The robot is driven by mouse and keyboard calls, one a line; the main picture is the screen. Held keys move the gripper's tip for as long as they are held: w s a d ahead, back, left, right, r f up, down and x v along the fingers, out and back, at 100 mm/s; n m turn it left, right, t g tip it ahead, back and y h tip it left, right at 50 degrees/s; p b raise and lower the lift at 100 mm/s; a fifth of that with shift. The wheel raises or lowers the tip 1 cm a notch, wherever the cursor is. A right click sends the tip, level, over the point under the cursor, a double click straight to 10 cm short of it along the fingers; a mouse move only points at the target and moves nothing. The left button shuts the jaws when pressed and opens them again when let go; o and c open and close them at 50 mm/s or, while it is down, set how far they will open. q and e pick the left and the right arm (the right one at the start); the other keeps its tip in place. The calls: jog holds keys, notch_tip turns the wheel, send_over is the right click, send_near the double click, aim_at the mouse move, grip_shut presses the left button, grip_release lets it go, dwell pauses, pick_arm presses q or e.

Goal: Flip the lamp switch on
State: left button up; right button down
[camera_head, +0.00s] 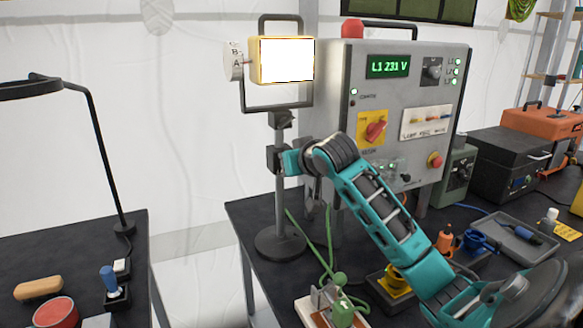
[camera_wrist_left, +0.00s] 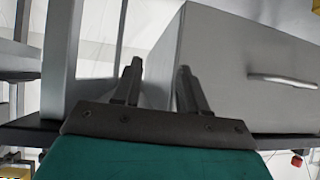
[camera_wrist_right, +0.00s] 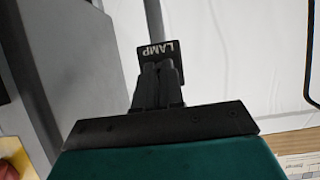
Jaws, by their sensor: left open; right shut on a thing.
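The floodlight lamp (camera_head: 286,60) has a yellow housing and stands on a grey pole with a round base (camera_head: 280,245). Its face is bright white and looks lit. My right gripper (camera_wrist_right: 158,70) is at the pole, at about mid-height. Its fingers are close together in front of a black plate marked LAMP (camera_wrist_right: 160,50). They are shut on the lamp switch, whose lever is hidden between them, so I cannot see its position. My left gripper (camera_wrist_left: 158,80) shows only in the left wrist view. It is open and empty, in front of a grey drawer cabinet.
A grey control panel (camera_head: 350,120) with a green display stands right behind my right arm. A clamp fixture (camera_head: 335,305) and tools lie on the black bench. A second table (camera_head: 75,240) with a ring lamp is at the left, with a gap between.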

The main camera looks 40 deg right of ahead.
jog(key=shift+w+d+r+g+y, duration=0.15)
jog(key=shift+r+g+y, duration=0.15)
jog(key=shift+g, duration=0.65)
jog(key=shift+w+a+r+g+y, duration=0.1)
jog(key=shift+r+g+y, duration=0.2)
jog(key=shift+g, duration=0.65)
jog(key=c, duration=1.3)
grip_release()
jog(key=shift+o, duration=0.2)
jog(key=v, duration=1.3)
jog(key=shift+d, duration=0.2)
jog(key=shift+w, duration=0.1)
